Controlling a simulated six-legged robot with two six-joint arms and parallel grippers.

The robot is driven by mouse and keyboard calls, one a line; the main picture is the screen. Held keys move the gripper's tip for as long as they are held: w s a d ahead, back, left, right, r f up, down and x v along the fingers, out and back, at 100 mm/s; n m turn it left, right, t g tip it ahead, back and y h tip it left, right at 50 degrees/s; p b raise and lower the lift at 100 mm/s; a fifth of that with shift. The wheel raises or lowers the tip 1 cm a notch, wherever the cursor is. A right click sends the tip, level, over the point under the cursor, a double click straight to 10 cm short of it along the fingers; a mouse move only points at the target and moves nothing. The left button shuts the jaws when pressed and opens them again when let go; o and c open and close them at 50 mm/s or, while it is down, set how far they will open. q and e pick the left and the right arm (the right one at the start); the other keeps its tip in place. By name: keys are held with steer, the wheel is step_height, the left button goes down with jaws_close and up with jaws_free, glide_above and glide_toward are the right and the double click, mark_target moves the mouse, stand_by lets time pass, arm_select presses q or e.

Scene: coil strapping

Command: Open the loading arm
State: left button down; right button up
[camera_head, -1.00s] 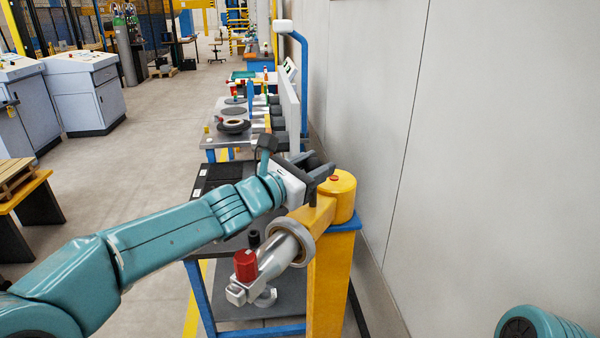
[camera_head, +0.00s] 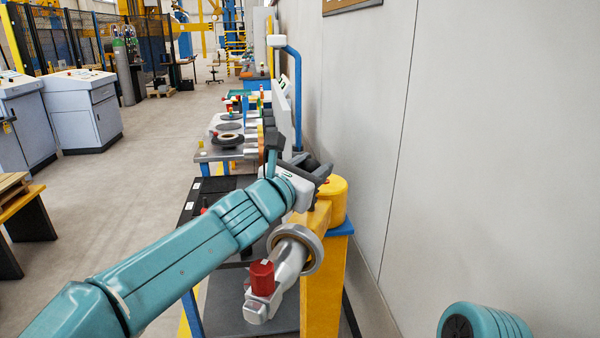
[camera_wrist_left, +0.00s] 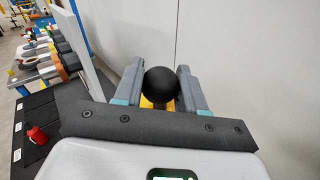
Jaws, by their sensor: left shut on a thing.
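The loading arm (camera_head: 292,262) reaches from a yellow post (camera_head: 325,285) toward the lower left. It has a yellow upper part, a silver ring and cylinder, and a red cap (camera_head: 262,279) near its free end. My left gripper (camera_head: 320,180) is beside the top of the post. In the left wrist view the fingers (camera_wrist_left: 160,88) are shut on a black ball knob (camera_wrist_left: 161,84), with yellow showing just behind it. My right gripper is out of view.
A plain grey wall (camera_head: 480,150) stands close on the right. A dark-topped table (camera_head: 225,300) lies below the arm, with a small red thing (camera_wrist_left: 37,135) on its dark surface. Further benches with coils (camera_head: 228,141) stand beyond. The floor (camera_head: 110,220) to the left is open.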

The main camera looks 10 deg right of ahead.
arm_select(q)
steer(key=shift+r, duration=0.2)
steer(key=shift+s, duration=0.1)
steer(key=c, duration=0.7)
jaws_free()
steer(key=shift+d, duration=0.1)
steer(key=shift+f, duration=0.1)
